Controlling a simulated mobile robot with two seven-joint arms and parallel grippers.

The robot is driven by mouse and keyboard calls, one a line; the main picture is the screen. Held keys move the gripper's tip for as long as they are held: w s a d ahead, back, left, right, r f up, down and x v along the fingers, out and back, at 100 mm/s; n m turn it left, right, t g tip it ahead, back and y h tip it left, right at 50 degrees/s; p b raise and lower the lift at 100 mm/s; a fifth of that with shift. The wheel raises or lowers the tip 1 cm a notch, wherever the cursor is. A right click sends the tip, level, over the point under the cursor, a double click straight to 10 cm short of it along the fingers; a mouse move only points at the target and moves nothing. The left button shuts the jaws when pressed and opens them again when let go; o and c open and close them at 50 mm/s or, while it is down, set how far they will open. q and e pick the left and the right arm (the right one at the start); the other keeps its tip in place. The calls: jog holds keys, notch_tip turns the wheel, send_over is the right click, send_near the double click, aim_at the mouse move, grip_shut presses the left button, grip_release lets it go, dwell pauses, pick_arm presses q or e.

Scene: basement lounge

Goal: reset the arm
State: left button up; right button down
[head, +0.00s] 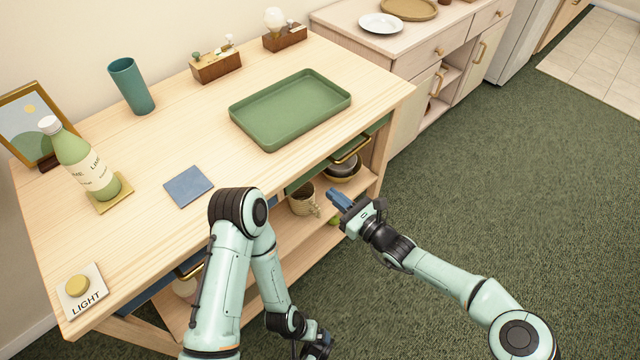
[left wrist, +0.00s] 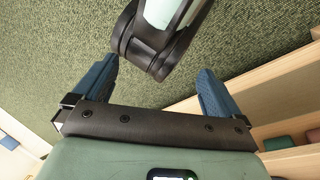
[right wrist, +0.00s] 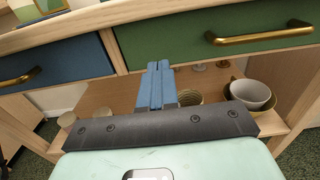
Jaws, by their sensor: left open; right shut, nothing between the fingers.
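My right gripper (head: 338,199) is in front of the table's right side, off the tabletop. In the right wrist view its blue fingers (right wrist: 156,88) are together with nothing between them, facing the drawers and the open shelf. My left arm bends down in front of the table, and its gripper (head: 318,348) shows only partly at the bottom edge of the head view. In the left wrist view the left gripper's blue fingers (left wrist: 155,90) are wide apart and empty, with a black and mint arm link of mine beyond them over the carpet.
The wooden table (head: 200,140) holds a green tray (head: 290,108), a teal cup (head: 132,86), a bottle (head: 85,160) on a coaster, a blue square (head: 188,186) and a light button (head: 80,290). A basket-like mug (head: 302,200) and bowls stand on the shelf below. Open carpet lies right.

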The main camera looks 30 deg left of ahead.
jog(key=v, duration=0.5)
jog(key=shift+d+f+p, duration=0.1)
jog(key=shift+d+p, duration=0.15)
jog(key=shift+p, duration=0.15)
